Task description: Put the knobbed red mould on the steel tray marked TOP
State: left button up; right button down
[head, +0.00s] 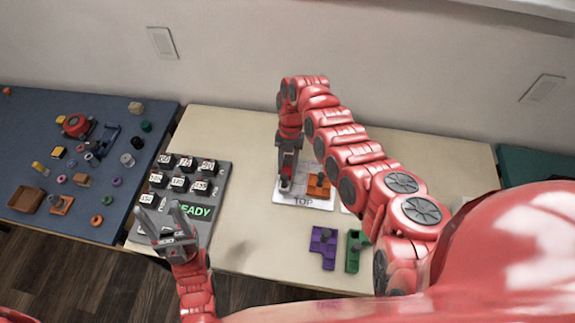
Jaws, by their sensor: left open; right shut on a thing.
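The steel tray marked TOP (302,202) is a pale plate near the middle of the table. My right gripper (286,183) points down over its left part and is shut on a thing. That thing looks like the knobbed red mould (291,163), but the fingers and arm hide most of it. I cannot tell whether it touches the tray. An orange mould (318,190) with a dark knob sits on the tray's right part. My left gripper (163,221) is open and empty, at the front edge of the keypad.
A purple mould (322,250) and a green mould (352,258) lie in front of the tray. A keypad reading READY (219,190) is to the left. My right arm covers the table's right middle.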

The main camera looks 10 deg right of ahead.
jog(key=shift+f+b, duration=0.4)
jog(key=shift+f, duration=0.05)
dwell(0.5)
jog(key=shift+c, duration=2.1)
grip_release()
jog(key=b+v, duration=0.4)
jog(key=v, duration=0.6)
jog(key=shift+w+r, duration=0.15)
jog(key=shift+w, duration=0.1)
jog(key=shift+v, duration=0.8)
jog(key=shift+s, duration=0.15)
